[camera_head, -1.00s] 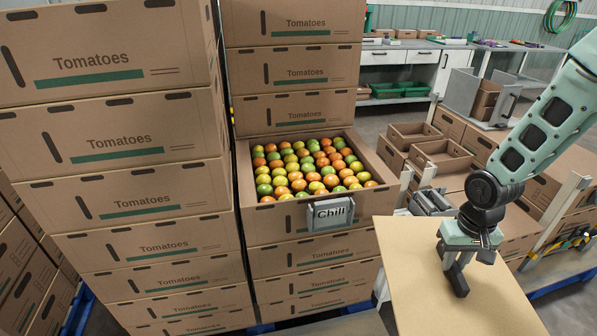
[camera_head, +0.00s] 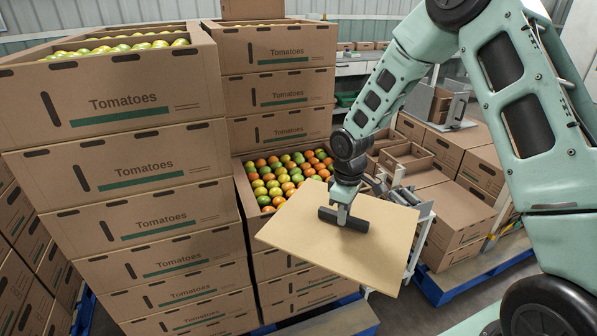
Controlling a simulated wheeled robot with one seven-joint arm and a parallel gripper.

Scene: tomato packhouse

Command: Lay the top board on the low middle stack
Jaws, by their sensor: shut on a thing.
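The top board (camera_head: 375,255) is a flat tan sheet, held roughly level with a slight tilt. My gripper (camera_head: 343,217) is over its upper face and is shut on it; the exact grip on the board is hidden. The low middle stack (camera_head: 296,284) is made of cardboard tomato boxes. Its open top box (camera_head: 246,197) is full of red, orange, yellow and green tomatoes (camera_head: 285,178). The board is above and in front of this box and hides its front right part. The Chill sign is not visible now.
A taller stack (camera_head: 130,150) of tomato boxes stands close on the left. Another tall stack (camera_head: 280,90) rises just behind the low one. Empty cartons (camera_head: 408,160) and closed boxes (camera_head: 450,215) stand on a blue pallet (camera_head: 470,277) at the right.

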